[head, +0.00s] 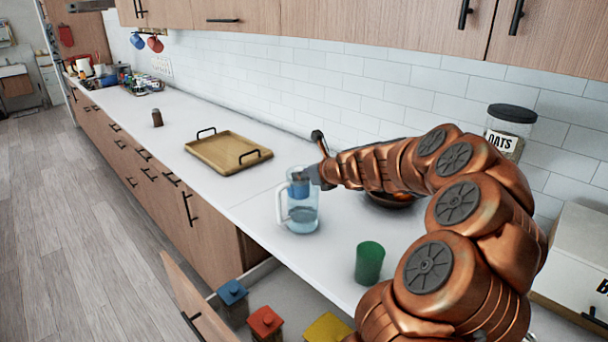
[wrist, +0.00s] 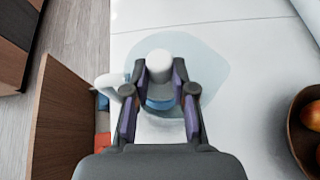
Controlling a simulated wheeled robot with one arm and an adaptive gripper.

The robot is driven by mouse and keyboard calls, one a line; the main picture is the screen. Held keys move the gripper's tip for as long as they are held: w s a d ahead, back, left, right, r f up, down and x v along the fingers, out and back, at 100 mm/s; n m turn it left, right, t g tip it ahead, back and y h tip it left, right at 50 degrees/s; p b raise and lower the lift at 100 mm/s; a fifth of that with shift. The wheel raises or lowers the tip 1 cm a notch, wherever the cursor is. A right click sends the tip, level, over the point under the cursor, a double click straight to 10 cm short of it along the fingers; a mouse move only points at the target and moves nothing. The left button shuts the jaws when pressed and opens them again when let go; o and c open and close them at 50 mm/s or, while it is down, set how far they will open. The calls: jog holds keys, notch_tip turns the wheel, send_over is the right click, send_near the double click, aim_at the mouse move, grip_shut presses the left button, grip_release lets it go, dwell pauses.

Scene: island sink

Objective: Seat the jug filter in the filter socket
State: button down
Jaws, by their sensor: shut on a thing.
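The clear jug (head: 301,222) stands upright on the white counter, with water low inside and a blue insert (head: 298,189) in its upper part. My gripper (head: 303,177) is at the jug's mouth. In the wrist view my gripper (wrist: 160,80) is shut on the white, round-topped jug filter (wrist: 160,63), with one finger on each side. Blue of the insert (wrist: 160,103) shows between the fingers, below the filter. The filter socket is hidden; I cannot tell how deep the filter sits. The jug's handle (wrist: 109,86) is on the left.
A green cup (head: 369,262) stands right of the jug. A bowl of fruit (wrist: 304,135) lies right of my gripper. A wooden tray (head: 228,152) sits farther left on the counter. An open drawer with colored-lid containers (head: 265,321) is in front. Counter between jug and tray is clear.

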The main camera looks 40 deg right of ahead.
jog(key=c, duration=1.2)
grip_release()
jog(key=shift+f, duration=0.1)
jog(key=b+v, duration=0.2)
jog(key=v, duration=1)
